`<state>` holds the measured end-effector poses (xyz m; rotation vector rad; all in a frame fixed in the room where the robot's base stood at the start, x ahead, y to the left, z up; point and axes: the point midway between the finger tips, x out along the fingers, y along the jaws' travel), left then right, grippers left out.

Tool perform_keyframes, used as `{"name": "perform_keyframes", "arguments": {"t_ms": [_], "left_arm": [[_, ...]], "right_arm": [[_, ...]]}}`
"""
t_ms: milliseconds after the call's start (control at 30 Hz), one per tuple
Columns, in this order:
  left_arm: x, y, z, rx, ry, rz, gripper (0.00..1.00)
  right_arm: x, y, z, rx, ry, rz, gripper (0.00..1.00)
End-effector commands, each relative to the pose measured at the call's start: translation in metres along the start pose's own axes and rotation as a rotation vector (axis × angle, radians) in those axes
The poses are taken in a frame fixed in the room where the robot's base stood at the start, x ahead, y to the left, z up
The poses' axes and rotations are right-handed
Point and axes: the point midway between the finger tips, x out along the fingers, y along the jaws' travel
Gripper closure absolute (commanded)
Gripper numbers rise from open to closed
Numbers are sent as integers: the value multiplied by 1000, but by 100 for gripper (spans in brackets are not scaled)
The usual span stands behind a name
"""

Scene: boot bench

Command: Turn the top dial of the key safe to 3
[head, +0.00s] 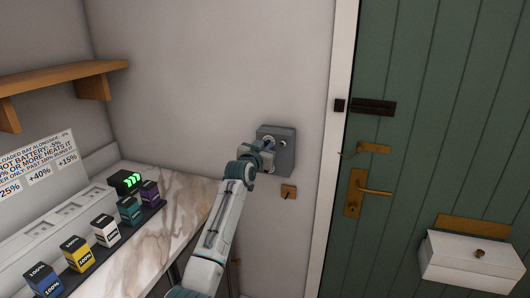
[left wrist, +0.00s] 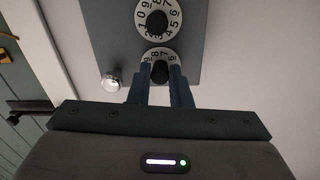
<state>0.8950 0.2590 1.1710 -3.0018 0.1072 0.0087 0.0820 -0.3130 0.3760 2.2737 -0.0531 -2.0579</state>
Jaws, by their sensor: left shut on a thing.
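The key safe (head: 289,158) is a grey box on the wall left of the door, and its grey face (left wrist: 103,28) fills the top of the left wrist view. That view is turned over, with the door on its left. My left gripper (head: 267,153) is at the safe, its fingers (left wrist: 161,78) shut on the black knob of the top dial (left wrist: 147,56), the lower one in the left wrist view. Digits around 6 to 9 show on its white rim; the rest is hidden. The second dial (left wrist: 157,20) is free. I cannot read either setting. My right gripper is out of view.
A silver knob (left wrist: 112,80) sits beside the gripped dial. A small wooden plate (head: 289,192) is below the safe. The green door (head: 420,150) is at the right, with a white box (head: 470,262). A marble counter (head: 178,190) with several batteries is at the left.

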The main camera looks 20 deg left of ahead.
Motion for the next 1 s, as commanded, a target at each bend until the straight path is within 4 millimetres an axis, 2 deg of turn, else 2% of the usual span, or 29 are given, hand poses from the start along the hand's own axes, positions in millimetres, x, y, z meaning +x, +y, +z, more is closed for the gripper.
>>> {"name": "perform_keyframes", "arguments": {"t_ms": [100,500,1000], "left_arm": [[0,0,2,88,-1,-1,100],[0,0,1,296,-12,-1,100],[0,0,0,335,-14,-1,100]], "right_arm": [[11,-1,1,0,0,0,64],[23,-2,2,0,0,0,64],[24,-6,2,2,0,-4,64]]}}
